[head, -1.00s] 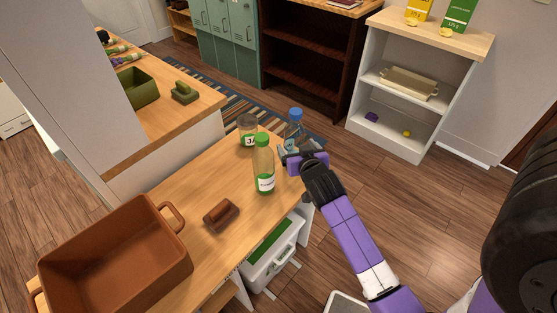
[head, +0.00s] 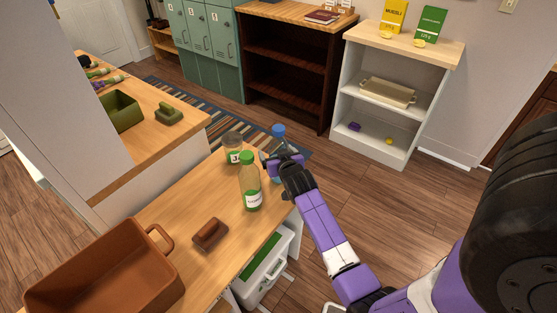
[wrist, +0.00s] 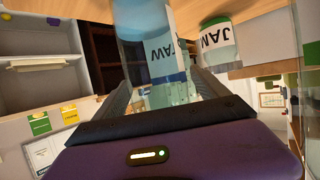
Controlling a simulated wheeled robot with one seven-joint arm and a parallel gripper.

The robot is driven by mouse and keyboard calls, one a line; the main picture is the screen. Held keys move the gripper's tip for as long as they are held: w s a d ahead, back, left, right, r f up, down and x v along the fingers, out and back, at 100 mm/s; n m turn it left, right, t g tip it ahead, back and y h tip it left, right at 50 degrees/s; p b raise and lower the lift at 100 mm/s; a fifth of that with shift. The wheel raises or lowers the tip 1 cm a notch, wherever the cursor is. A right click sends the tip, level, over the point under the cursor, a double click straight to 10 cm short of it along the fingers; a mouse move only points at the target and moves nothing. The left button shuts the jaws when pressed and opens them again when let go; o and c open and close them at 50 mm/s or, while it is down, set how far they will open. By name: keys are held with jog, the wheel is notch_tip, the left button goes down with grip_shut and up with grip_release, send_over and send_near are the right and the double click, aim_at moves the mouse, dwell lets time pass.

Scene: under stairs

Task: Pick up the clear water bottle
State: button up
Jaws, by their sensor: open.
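The clear water bottle (head: 278,147) with a blue cap stands upright near the far right end of the wooden counter. My gripper (head: 274,164) is at the bottle, its jaws open, and covers its lower part in the head view. In the upside-down wrist view the bottle (wrist: 152,62) fills the space between the two fingers (wrist: 165,88), its white label partly visible. I cannot tell whether either finger touches it. A green-capped bottle (head: 250,185) stands to the left, nearer the camera.
A jar (head: 233,148) stands close to the left of the water bottle; it also shows in the wrist view (wrist: 219,45). A brown lidlike object (head: 210,234) and a brown bin (head: 105,270) are on the counter's near part. A white shelf (head: 385,110) stands behind.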

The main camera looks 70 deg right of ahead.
jog(key=c, duration=1.6)
jog(key=shift+r, duration=0.1)
notch_tip(320, 180, up, 20)
jog(key=shift+f, duration=0.1)
jog(key=o, duration=0.7)
jog(key=shift+w, duration=0.1)
grip_shut()
